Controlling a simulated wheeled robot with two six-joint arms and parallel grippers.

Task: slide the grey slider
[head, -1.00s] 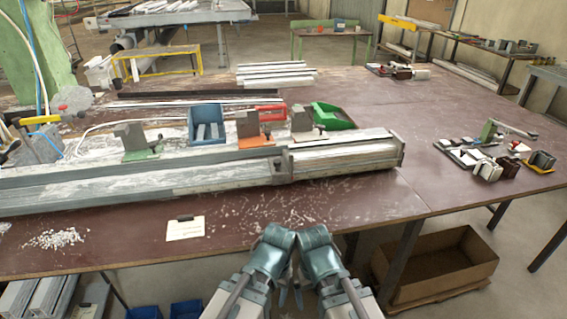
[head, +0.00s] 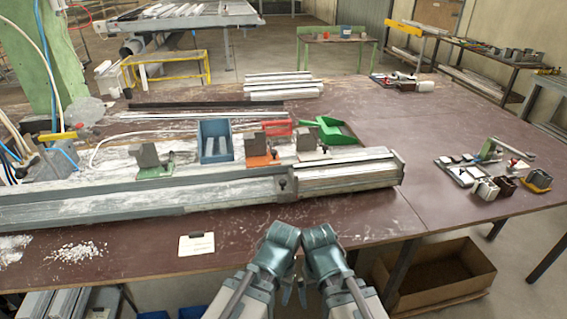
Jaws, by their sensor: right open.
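The grey slider (head: 312,146) appears to be the rightmost of three grey blocks on the long metal profile rail (head: 150,198), with a pale grey base. To its left are the orange-based slider (head: 258,149) and the green-based slider (head: 150,160). My left gripper (head: 285,291) and right gripper (head: 304,291) are side by side at the bottom centre, in front of the table edge, well away from the sliders. The right gripper is open and empty. The left gripper's fingers are small and partly hidden, so its opening is unclear.
A paper card (head: 196,244) lies near the front edge. A cardboard box (head: 434,289) is below the table.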

